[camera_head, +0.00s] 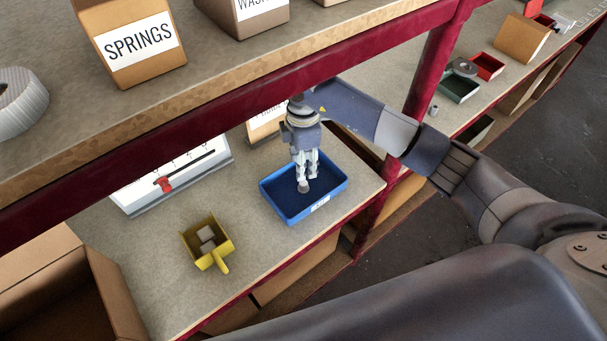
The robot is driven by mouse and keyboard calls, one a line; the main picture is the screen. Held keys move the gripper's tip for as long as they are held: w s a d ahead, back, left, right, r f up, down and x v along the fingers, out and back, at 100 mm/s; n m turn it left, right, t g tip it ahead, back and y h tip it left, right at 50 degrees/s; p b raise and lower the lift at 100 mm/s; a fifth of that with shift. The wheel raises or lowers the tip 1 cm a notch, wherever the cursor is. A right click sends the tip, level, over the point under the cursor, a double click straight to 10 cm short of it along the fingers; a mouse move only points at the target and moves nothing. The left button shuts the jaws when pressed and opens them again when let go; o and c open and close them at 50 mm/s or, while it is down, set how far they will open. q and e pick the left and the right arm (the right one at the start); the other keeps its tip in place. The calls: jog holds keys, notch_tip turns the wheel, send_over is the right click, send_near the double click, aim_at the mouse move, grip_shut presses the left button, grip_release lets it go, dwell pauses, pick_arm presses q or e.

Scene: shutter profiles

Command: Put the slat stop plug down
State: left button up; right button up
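A small grey-brown round piece (304,187), which looks like the slat stop plug, shows at the fingertips of my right gripper (305,178). The gripper points down over the blue tray (335,190) and appears shut on the piece. The piece is within the tray's outline; I cannot tell whether it touches the tray floor. The tray has a white label on its front wall, too small to read. My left gripper is not in view.
A yellow bin (223,257) with small grey blocks stands left of the tray. A white panel (175,178) with a red slider is behind. A red shelf beam (200,125) runs above, and a red post (432,65) stands right. Bare shelf lies between bin and tray.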

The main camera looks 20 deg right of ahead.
jog(key=shift+r, duration=2.05)
